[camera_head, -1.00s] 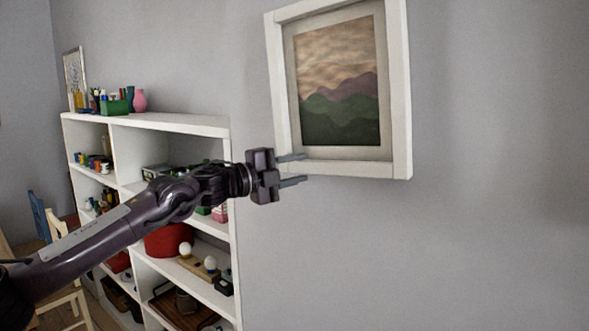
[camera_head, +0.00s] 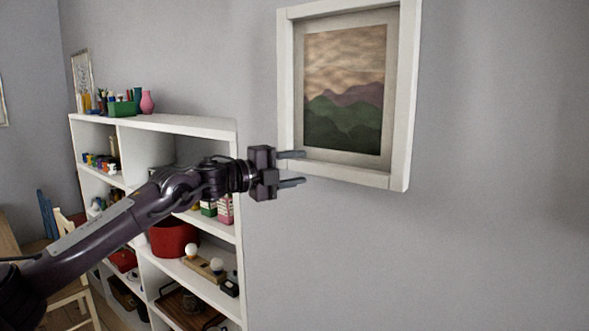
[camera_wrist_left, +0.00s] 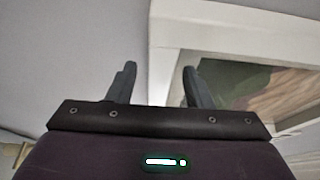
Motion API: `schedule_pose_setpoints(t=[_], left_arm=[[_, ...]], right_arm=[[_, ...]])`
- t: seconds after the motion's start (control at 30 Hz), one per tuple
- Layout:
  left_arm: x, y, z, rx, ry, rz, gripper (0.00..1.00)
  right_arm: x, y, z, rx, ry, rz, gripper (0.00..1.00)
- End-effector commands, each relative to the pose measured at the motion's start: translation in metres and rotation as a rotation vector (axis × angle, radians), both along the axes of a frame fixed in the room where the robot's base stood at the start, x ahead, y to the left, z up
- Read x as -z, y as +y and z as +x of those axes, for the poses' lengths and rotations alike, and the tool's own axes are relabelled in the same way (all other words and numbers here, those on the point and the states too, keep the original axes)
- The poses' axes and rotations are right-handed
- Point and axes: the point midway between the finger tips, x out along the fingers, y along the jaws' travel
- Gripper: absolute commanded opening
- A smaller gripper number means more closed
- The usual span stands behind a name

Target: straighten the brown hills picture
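The brown hills picture (camera_head: 343,92) hangs on the grey wall in a wide white frame (camera_head: 410,85). It shows green and brown hills under a brownish sky and looks about level, allowing for the slanted view. My left gripper (camera_head: 303,168) is at the frame's lower left corner, its fingers apart. One finger overlaps the corner and the other is below it. In the left wrist view, a white frame rail (camera_wrist_left: 160,72) shows between the open fingers; the right finger overlaps the picture area. I cannot tell whether either finger touches the frame. My right gripper is out of view.
A white shelf unit (camera_head: 185,124) stands left of the picture, behind my left arm, holding a red pot (camera_head: 172,238) and small items. A green box (camera_head: 122,108) and pink vase (camera_head: 147,102) are on top. The wall right of the picture is clear.

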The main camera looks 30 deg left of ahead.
Motion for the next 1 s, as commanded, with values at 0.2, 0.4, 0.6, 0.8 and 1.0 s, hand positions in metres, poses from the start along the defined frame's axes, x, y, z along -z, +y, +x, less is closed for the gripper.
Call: schedule_pose_setpoints(t=[0.2, 0.4, 0.6, 0.8, 1.0], left_arm=[[0.000, 0.000, 0.000, -0.001, -0.001, -0.001, 0.47], [0.003, 0.008, -0.010, -0.004, 0.000, -0.001, 0.47], [0.005, 0.026, -0.040, -0.004, -0.002, -0.001, 0.47], [0.003, 0.038, -0.062, -0.002, 0.000, -0.001, 0.47], [0.000, 0.040, -0.068, 0.000, 0.001, -0.001, 0.47]], right_arm=[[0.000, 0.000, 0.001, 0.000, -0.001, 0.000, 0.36], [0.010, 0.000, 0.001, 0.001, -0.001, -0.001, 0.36], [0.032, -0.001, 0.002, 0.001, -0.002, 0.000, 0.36], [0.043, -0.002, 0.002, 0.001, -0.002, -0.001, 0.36], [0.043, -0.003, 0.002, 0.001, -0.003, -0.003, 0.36]])
